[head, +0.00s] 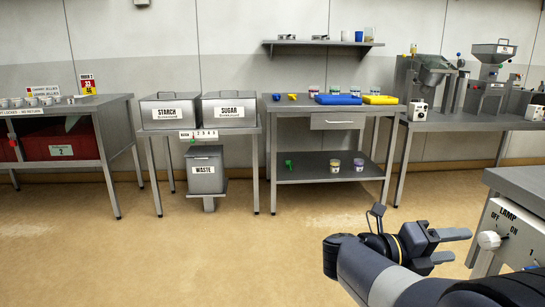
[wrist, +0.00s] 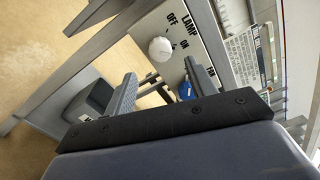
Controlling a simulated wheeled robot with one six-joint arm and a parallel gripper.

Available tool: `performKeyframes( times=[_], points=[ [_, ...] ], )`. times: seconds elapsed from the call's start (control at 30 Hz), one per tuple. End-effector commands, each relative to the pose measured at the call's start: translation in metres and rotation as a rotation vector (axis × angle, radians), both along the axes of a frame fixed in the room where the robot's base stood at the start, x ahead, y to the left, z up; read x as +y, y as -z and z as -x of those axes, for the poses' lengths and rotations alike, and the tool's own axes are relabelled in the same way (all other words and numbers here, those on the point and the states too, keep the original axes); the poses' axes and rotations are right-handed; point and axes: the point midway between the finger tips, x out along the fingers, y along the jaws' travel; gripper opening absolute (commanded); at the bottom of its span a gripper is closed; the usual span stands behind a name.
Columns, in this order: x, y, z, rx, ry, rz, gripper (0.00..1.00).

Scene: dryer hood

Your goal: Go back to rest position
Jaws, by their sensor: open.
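My gripper (head: 460,246) is at the lower right of the head view, its two fingers spread and pointing right toward the lamp panel (head: 515,232). Nothing shows between the fingers. In the wrist view my gripper (wrist: 160,72) is also open and empty. The white lamp knob (wrist: 160,48) is beyond the fingertips there, apart from them, beside the words LAMP, OFF and ON. In the head view the knob (head: 489,240) is just right of the fingers. I cannot tell for certain which setting it points to.
The panel is on a grey bench (head: 525,185) at the right edge, close to my gripper. Along the wall stand a table with starch (head: 170,113) and sugar (head: 229,112) bins, a waste bin (head: 205,170), and a table with trays (head: 338,99). The tan floor (head: 180,260) to the left is clear.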

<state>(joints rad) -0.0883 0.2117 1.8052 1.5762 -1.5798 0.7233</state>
Motion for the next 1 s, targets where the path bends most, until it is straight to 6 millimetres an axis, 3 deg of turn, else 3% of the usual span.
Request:
performKeyframes(
  times=[0.47, 0.53, 1.0],
  points=[
    [-0.077, 0.001, -0.005, 0.0, 0.006, 0.002, 0.53],
    [-0.076, -0.006, -0.006, 0.046, -0.001, 0.004, 0.53],
    [-0.075, -0.006, -0.006, 0.355, -0.001, 0.028, 0.53]
  ],
)
